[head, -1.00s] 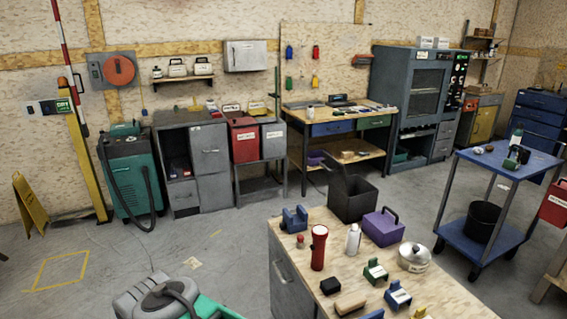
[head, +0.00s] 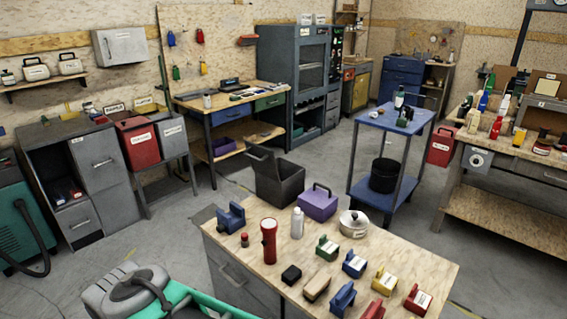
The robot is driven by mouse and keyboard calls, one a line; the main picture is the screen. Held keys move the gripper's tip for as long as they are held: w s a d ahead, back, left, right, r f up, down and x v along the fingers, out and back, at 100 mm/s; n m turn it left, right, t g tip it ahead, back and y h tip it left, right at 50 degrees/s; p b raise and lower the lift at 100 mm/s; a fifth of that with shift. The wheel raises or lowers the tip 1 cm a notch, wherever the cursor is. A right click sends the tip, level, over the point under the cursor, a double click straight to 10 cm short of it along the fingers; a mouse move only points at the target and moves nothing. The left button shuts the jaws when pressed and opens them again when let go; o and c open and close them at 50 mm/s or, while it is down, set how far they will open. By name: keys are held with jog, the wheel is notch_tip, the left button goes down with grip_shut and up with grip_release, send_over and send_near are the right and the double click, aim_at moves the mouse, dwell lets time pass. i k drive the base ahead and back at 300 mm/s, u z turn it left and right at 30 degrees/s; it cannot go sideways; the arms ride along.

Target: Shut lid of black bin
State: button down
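The black bin (head: 278,184) is a dark, square-sided container at the far edge of the wood-topped bench (head: 236,262). It appears to stand on the bench top. Its lid (head: 262,158) is open, raised and tilted back on the bin's left side, and the dark opening faces up. A purple box with a handle (head: 318,203) stands close to its right. My gripper does not show in the head view.
A grey and green machine (head: 128,290) is at the lower left. A blue cart (head: 392,122) stands beyond. Open floor lies left of the bench.

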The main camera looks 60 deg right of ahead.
aim_at(262, 159)
jog(key=z, duration=0.05)
jog(key=i, duration=1)
